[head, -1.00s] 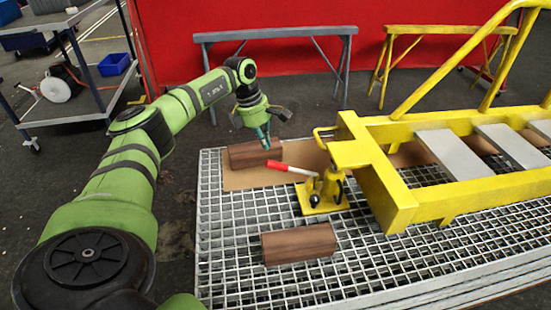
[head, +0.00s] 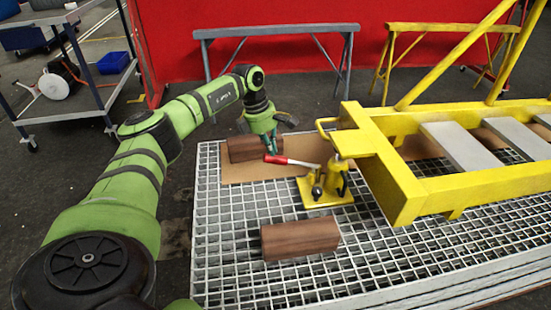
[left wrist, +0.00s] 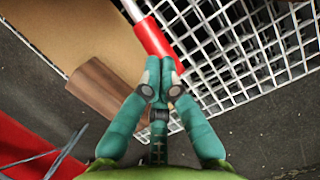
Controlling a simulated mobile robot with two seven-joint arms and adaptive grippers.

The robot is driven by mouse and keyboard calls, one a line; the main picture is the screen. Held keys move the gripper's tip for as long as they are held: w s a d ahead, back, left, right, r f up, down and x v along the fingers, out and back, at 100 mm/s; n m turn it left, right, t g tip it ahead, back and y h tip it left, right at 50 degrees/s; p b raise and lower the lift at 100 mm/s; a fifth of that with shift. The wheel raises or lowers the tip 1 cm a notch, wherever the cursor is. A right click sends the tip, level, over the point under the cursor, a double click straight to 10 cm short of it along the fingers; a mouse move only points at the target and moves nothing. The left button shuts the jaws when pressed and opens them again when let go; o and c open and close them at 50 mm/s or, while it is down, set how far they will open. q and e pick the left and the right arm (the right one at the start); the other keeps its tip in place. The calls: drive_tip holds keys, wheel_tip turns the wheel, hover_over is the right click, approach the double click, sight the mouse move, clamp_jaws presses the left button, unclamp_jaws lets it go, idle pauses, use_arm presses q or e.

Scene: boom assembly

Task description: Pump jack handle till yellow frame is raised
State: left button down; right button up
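The yellow jack (head: 328,188) stands on a grating beside the near-left end of the yellow frame (head: 400,185). Its handle (head: 290,161) has a red grip and points left, sloping slightly up towards its end. My left gripper (head: 274,150) is just above the red grip in the head view. In the left wrist view its fingers (left wrist: 160,85) are together, with the red grip (left wrist: 155,40) beyond their tips and partly hidden by them. I cannot tell whether they touch it. My right gripper is not in view.
One brown block (head: 300,239) lies in front of the jack and another (head: 255,149) behind the gripper, by a brown board (head: 235,174). The grating (head: 225,250) is clear at the front left. Grey (head: 335,60) and yellow trestles (head: 388,65) stand behind.

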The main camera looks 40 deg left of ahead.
sight(271, 159)
use_arm(q)
drive_tip(key=shift+f, duration=0.1)
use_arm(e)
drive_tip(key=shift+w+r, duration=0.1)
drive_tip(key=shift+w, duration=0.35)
use_arm(q)
drive_tip(key=shift+f+b, duration=0.3)
drive_tip(key=shift+f, duration=0.2)
wheel_tip(271, 159, down, 3)
drive_tip(key=shift+s+b, duration=0.1)
drive_tip(key=shift+b, duration=0.8)
drive_tip(key=shift+a+f, duration=0.1)
drive_tip(key=shift+f, duration=0.15)
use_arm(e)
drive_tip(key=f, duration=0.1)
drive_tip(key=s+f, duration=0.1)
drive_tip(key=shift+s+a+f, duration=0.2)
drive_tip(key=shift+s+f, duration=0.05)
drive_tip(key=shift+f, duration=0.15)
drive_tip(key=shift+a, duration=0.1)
